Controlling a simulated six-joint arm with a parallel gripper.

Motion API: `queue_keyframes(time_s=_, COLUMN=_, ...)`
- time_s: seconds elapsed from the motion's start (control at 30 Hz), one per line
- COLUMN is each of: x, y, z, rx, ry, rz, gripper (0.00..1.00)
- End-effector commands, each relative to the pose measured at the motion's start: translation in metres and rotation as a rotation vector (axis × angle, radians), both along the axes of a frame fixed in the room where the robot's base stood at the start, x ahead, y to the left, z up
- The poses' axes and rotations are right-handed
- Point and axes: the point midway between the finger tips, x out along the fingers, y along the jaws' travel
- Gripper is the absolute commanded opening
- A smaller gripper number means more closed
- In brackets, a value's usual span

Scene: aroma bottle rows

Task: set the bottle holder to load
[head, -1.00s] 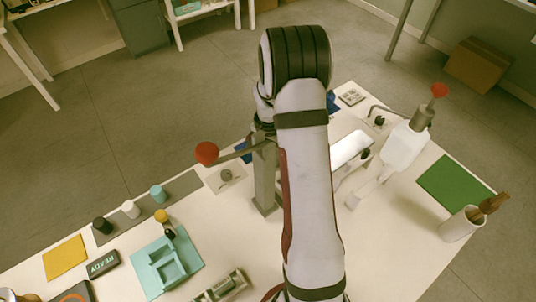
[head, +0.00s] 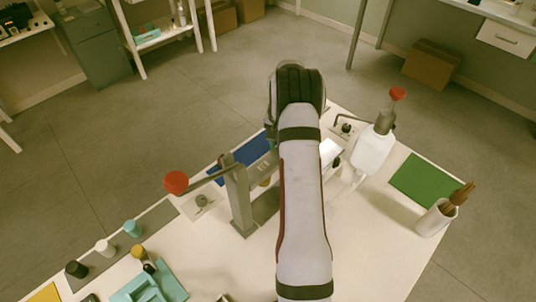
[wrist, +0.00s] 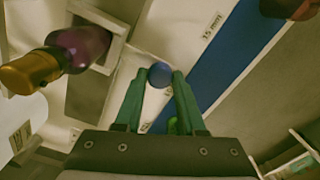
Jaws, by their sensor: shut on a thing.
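My gripper (wrist: 161,82) has green fingers shut on a round blue knob (wrist: 160,74) in the wrist view. A pale square frame (wrist: 116,45) with a dark opening, which may be the bottle holder, lies up and left of the knob. A purple bottle (wrist: 78,46) with a gold cap (wrist: 28,73) lies across the picture beside this frame; I cannot tell whether it sits in it. A small label (wrist: 146,126) is partly hidden by the left finger. In the head view my arm hides the gripper and knob.
A blue strip (wrist: 226,62) runs beside the knob, next to a "15 mm" label (wrist: 212,26). In the head view a grey post (head: 239,197) with a red knob (head: 176,182) stands left of my arm. A white bottle (head: 373,152) and brush cup (head: 436,218) stand right.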

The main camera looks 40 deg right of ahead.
Motion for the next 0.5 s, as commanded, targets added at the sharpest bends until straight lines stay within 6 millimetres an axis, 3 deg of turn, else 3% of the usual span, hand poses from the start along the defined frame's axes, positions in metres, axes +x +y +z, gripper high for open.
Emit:
queue_keyframes(time_s=0.2, x=-0.001, y=-0.021, z=-0.001, rx=0.000, ry=0.002, rz=-0.002, gripper=0.00)
queue_keyframes(time_s=0.5, x=-0.001, y=-0.030, z=-0.001, rx=0.001, ry=0.003, rz=0.000, gripper=0.00)
